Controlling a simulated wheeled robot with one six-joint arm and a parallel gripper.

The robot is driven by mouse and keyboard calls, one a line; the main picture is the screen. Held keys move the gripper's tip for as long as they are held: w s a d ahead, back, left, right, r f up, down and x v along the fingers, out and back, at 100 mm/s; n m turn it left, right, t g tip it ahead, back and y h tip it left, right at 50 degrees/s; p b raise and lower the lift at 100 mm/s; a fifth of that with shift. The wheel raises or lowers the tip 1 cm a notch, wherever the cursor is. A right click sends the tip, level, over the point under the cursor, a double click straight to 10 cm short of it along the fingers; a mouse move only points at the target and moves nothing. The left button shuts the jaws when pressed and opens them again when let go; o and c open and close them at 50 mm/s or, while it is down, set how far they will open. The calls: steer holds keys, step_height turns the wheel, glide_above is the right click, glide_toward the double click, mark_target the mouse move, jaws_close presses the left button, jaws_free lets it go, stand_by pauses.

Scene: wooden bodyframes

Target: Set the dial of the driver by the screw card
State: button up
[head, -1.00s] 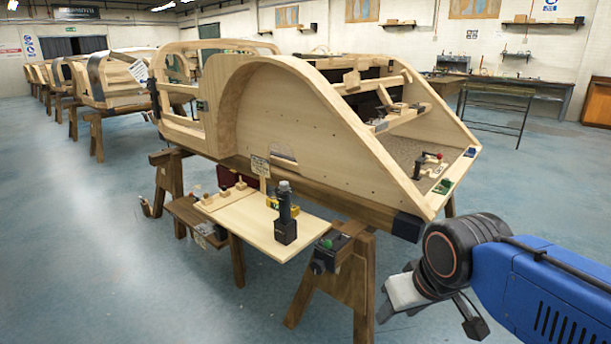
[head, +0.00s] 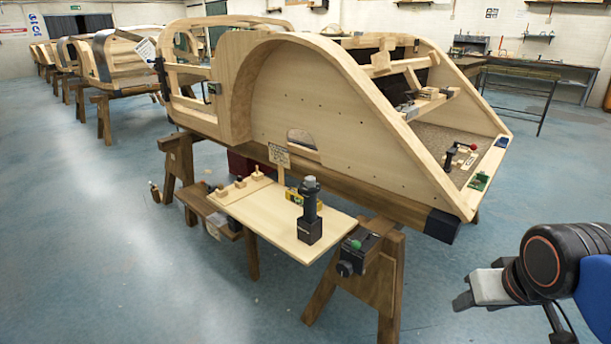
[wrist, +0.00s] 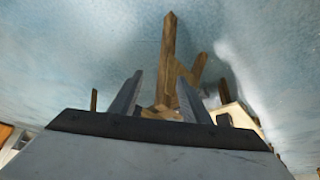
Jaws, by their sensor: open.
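The driver (head: 310,212), a dark upright tool with a grey top and a black block base, stands on a pale wooden board in the head view. Its dial setting is too small to read. A small card with writing (head: 279,156), likely the screw card, stands upright behind and left of it; its text is not legible. My gripper (head: 468,299) is at the lower right, well apart from the driver, with a clear gap over the floor. In the wrist view my gripper (wrist: 158,95) shows two spread fingers with nothing held between them.
The pale board (head: 262,222) also carries several small wooden pieces and a yellow item (head: 295,197). A dark box with a green button (head: 357,246) sits at the trestle (head: 385,285). The large wooden bodyframe (head: 330,110) rises behind. Blue floor is open in front.

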steer(key=w+a+r+n+t+y, duration=0.1)
steer(key=w+r+n+t, duration=0.2)
steer(key=w, duration=0.9)
steer(key=w+a+r+t, duration=0.1)
steer(key=w+r+t, duration=0.25)
steer(key=w, duration=0.95)
steer(key=n+g+y, duration=0.2)
steer(key=n+y, duration=0.6)
steer(key=y, duration=0.6)
glide_toward(306, 178)
steer(key=x, duration=1.3)
steer(key=shift+w+d+f, duration=0.25)
steer(key=shift+w, duration=0.15)
steer(key=c, duration=1.1)
